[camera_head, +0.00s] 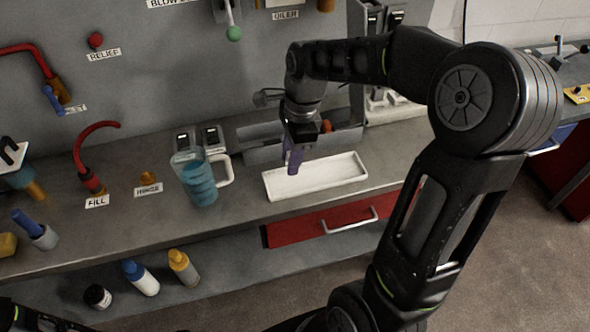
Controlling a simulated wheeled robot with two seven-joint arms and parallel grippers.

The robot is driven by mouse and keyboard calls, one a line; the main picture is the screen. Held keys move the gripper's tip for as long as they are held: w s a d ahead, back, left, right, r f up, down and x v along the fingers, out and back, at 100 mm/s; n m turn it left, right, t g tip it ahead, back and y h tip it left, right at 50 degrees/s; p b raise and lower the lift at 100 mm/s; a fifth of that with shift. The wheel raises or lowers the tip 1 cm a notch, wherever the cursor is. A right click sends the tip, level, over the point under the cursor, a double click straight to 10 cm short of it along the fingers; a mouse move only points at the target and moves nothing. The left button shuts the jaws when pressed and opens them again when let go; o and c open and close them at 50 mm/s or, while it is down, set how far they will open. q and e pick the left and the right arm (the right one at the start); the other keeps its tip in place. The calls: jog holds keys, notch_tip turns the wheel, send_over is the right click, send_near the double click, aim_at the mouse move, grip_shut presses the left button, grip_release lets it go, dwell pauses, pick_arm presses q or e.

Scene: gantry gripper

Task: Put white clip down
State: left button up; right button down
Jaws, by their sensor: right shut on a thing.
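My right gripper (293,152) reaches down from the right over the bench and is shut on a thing. A slim purple piece (294,163) shows at its fingertips, above the left part of a white tray (335,181). I cannot tell whether it touches the tray. No white clip can be clearly made out; the gripper hides part of this spot. The tray is a shallow rectangle and looks empty. My left gripper is not in view; only dark parts of mine show at the bottom left.
A blue-filled pitcher (201,190) with a pale handle stands left of the tray. A grey angled holder (262,155) lies behind it. A red drawer (320,226) is below the bench edge. Bottles (141,279) stand on the lower shelf. Red pipes (88,177) rise at the left.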

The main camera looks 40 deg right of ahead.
aim_at(289, 182)
jog(key=shift+f, duration=0.55)
jog(key=shift+f, duration=1.85)
jog(key=shift+f, duration=0.15)
jog(key=c, duration=1.3)
grip_release()
jog(key=shift+c, duration=0.2)
notch_tip(289, 182, up, 12)
jog(key=d, duration=0.1)
jog(key=shift+s+d, duration=0.3)
jog(key=shift+d, duration=0.05)
